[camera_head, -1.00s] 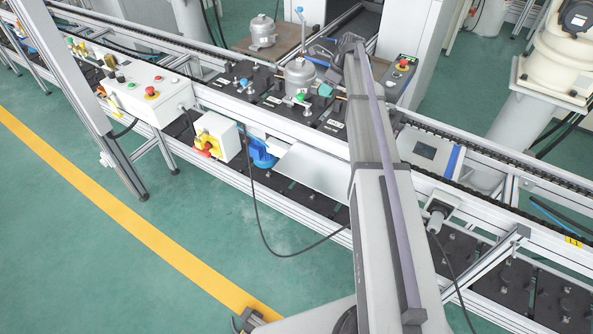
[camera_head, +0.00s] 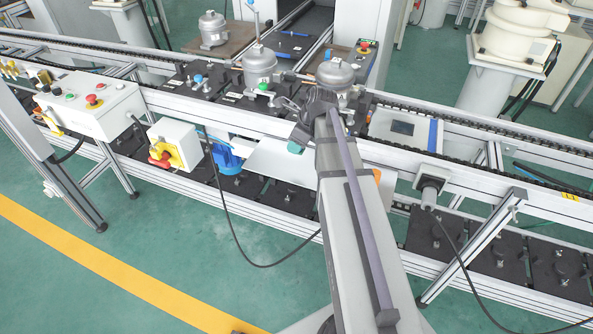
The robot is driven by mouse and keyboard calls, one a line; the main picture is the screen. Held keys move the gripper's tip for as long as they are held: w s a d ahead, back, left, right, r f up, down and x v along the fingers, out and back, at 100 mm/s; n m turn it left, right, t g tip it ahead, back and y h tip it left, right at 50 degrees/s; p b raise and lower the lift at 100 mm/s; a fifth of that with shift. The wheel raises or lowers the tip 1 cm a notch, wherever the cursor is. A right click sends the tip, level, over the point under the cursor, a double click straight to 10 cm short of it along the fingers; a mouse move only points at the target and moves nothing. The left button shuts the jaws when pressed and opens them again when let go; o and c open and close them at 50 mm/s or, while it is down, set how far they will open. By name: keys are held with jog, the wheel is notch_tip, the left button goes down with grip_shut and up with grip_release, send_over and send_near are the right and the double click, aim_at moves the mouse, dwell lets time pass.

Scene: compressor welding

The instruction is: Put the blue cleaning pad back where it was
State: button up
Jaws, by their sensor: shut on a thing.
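My gripper (camera_head: 299,135) is at the far end of my arm, near the front rail of the conveyor line. A small teal-blue block, which looks like the cleaning pad (camera_head: 295,147), shows at its fingertips, and the gripper is shut on it. The pad appears just above the back edge of a pale flat shelf (camera_head: 265,162); whether it touches anything is unclear. The fingers are small and partly hidden by the dark wrist.
Silver compressors stand on the line (camera_head: 260,64), behind my wrist (camera_head: 335,73) and on a brown table (camera_head: 212,29). A white box with a yellow-red switch (camera_head: 172,145) and a blue part (camera_head: 227,158) are left of the shelf.

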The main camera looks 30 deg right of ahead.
aim_at(293, 167)
notch_tip(293, 167, down, 8)
jog(key=b, duration=0.6)
jog(key=shift+f, duration=0.15)
jog(key=shift+r, duration=0.3)
jog(key=shift+f, duration=0.25)
jog(key=o, duration=0.8)
jog(key=shift+o, duration=0.2)
jog(key=shift+r, duration=0.1)
